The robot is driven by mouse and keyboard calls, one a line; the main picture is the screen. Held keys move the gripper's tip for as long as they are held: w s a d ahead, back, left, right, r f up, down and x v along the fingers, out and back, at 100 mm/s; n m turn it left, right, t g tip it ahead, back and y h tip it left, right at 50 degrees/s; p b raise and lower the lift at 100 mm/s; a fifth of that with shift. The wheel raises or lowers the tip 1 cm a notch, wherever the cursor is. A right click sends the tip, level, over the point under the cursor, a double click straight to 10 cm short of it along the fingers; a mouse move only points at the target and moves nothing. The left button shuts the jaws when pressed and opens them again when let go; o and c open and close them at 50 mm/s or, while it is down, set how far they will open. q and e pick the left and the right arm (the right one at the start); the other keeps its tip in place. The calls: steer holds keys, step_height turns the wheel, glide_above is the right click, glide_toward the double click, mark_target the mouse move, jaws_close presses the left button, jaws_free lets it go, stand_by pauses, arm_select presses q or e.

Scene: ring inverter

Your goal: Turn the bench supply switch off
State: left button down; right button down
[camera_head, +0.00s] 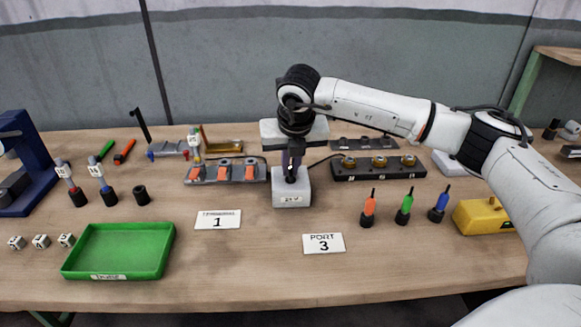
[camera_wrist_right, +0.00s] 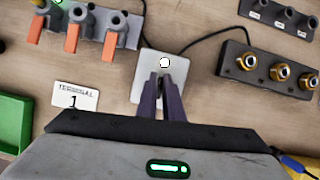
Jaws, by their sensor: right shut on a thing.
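The bench supply is a small light-grey box (camera_head: 280,192) with a label on its front, in the middle of the bench in the head view. It also shows in the wrist view (camera_wrist_right: 180,72). My right gripper (camera_head: 291,170) reaches down over it from above. In the wrist view its dark fingers (camera_wrist_right: 161,82) are closed together over the box top, shut on the switch. A small pale round tip (camera_wrist_right: 165,62) shows just beyond the fingertips. The fingers hide most of the switch, so its tilt cannot be told. My left gripper is not in view.
Left of the box is a grey block with orange levers (camera_head: 223,174); right is a dark block with brass terminals (camera_head: 379,168). Cables run to the box. Cards "1" (camera_head: 218,220) and "3" (camera_head: 324,243), a green tray (camera_head: 118,250) and coloured plugs (camera_head: 405,208) lie in front.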

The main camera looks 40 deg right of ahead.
steer(key=n+y+b, duration=0.1)
steer(key=n, duration=0.2)
steer(key=shift+t+b, duration=0.3)
steer(key=shift+b, duration=0.05)
steer(key=n+y, duration=0.1)
steer(key=n, duration=0.2)
steer(key=n+y, duration=0.1)
steer(key=n, duration=0.1)
steer(key=shift+a+r+n, duration=0.1)
steer(key=shift+n, duration=0.3)
steer(key=n+y, duration=0.1)
steer(key=n, duration=0.1)
steer(key=shift+n, duration=0.4)
steer(key=shift+r+n+g+y+p, duration=0.1)
steer(key=shift+n+g+y+p, duration=0.55)
steer(key=shift+n, duration=0.55)
steer(key=shift+a+n+g+y+p, duration=0.1)
steer(key=shift+n+g+y+p, duration=0.25)
steer(key=shift+n, duration=0.95)
steer(key=c, duration=1.9)
jaws_free()
